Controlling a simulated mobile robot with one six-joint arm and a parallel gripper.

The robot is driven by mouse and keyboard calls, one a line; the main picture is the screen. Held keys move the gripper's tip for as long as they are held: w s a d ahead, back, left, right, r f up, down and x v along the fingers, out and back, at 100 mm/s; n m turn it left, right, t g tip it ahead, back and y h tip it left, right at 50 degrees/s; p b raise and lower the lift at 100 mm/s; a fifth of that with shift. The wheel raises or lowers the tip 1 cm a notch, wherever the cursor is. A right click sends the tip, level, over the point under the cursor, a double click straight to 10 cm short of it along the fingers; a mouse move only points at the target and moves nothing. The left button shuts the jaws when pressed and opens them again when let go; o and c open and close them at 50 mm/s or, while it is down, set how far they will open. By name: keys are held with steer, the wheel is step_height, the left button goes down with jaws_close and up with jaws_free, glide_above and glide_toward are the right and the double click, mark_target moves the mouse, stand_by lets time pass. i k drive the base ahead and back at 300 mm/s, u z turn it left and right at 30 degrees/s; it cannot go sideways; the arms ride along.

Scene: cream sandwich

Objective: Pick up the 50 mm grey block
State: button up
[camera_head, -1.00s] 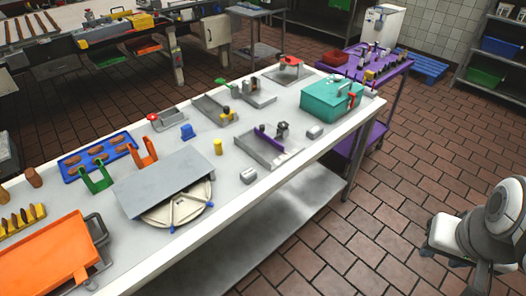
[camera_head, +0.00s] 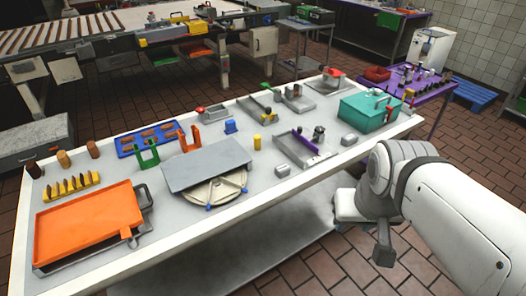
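Two small grey blocks lie on the white-topped table. One grey block (camera_head: 283,170) is near the front edge, right of the round turntable; the other grey block (camera_head: 349,139) is farther right, in front of the teal box. I cannot tell by size which is the 50 mm one. My white and grey arm fills the lower right, off the table's front edge. A dark grey end part of it, probably my gripper (camera_head: 383,250), hangs over the floor, apart from both blocks. Its fingers cannot be made out, and nothing is seen held in it.
A teal box (camera_head: 368,112) stands at the table's right end. A grey fixture with a purple bar (camera_head: 304,143) lies between the blocks. A grey plate (camera_head: 207,165) overlaps the turntable (camera_head: 222,190). An orange tray (camera_head: 88,222) is at the left. A purple cart (camera_head: 435,92) stands behind right.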

mark_target(282, 170)
steer(key=i, duration=1)
steer(key=u, duration=0.05)
